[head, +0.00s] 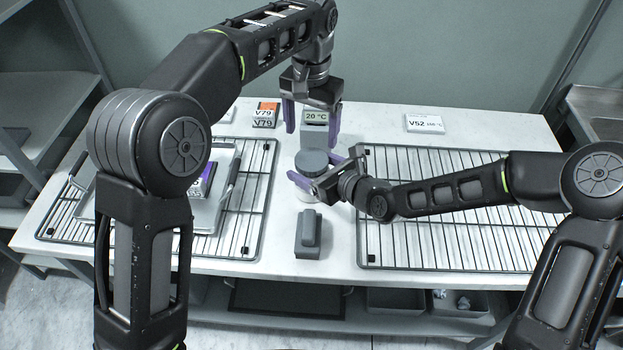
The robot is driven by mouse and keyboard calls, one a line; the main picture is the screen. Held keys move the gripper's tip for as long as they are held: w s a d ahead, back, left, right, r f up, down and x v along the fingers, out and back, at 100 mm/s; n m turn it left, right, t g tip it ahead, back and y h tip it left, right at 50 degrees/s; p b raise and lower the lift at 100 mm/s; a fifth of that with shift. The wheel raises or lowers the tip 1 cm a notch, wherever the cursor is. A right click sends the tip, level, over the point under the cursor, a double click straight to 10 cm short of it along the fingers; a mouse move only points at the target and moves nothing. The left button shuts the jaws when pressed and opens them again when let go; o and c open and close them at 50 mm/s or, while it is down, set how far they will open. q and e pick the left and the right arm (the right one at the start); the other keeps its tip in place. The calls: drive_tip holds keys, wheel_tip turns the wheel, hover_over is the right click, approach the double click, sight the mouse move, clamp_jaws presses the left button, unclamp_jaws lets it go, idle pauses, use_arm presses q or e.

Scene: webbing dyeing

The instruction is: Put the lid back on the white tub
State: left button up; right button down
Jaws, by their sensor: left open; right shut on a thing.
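The round grey lid (313,160) is near the middle of the table. My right gripper (327,167) is shut on it, with one purple finger on each side. The white tub (307,194) shows only in part below the lid and the lower finger; its rim is hidden. I cannot tell whether the lid touches the tub. My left gripper (312,117) is open and empty, fingers pointing down, behind the lid and in front of the grey device with a 20 °C display (316,116).
A grey block (308,232) lies in front of the tub. Wire racks stand left (258,190) and right (440,245); a tray (205,219) with a labelled item is on the left one.

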sight(312, 159)
use_arm(q)
drive_tip(key=shift+f, duration=3.9)
drive_tip(key=c, duration=1.3)
drive_tip(key=shift+o, duration=0.2)
drive_tip(key=o, duration=1.6)
drive_tip(key=shift+d, duration=0.1)
